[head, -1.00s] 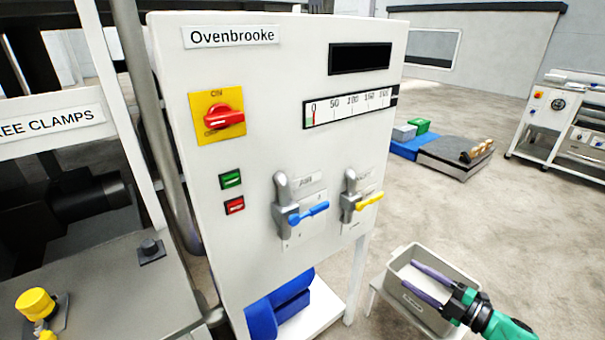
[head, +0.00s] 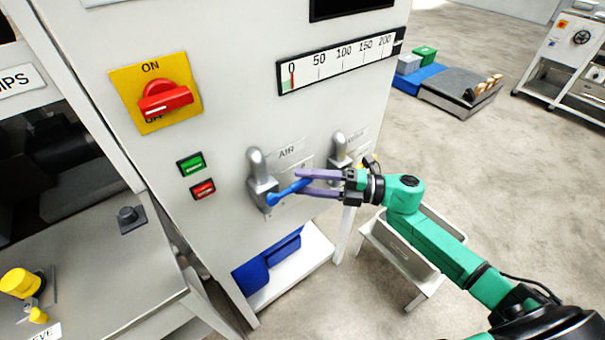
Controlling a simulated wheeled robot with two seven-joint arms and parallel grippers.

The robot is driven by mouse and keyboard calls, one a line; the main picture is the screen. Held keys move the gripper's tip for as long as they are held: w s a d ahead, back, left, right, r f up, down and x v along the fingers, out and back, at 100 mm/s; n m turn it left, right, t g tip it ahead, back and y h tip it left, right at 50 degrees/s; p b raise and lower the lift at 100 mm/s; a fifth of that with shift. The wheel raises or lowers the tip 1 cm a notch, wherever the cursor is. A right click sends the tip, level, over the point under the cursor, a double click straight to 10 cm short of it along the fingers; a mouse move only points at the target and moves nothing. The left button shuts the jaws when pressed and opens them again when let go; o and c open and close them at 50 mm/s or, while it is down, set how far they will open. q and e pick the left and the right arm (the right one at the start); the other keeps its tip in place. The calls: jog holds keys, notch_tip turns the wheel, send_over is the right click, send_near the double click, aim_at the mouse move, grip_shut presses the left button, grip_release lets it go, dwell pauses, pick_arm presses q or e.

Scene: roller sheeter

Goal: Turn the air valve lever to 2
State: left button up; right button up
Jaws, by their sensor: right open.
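The air valve (head: 260,183) is a grey body on the white panel, under the label AIR (head: 287,151). Its blue lever (head: 287,192) points to the right and slightly up. The position numbers beside it are not readable here. My right gripper (head: 302,182) comes in from the right with its purple fingers open. The fingertips are at the free end of the blue lever, one finger above and one below in the picture. I cannot tell whether they touch it. My left gripper is not in view.
A second grey valve (head: 340,150) stands just right, its yellow lever mostly hidden by my right gripper. A red rotary switch (head: 165,100), green button (head: 191,163) and red button (head: 203,189) are on the left. The gauge (head: 340,62) reads near 0. A grey bin (head: 385,240) stands below my right arm.

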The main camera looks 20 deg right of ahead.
jog(key=shift+a+r, duration=0.1)
jog(key=shift+a, duration=0.65)
jog(key=shift+w+d, duration=0.1)
jog(key=c, duration=0.9)
grip_shut()
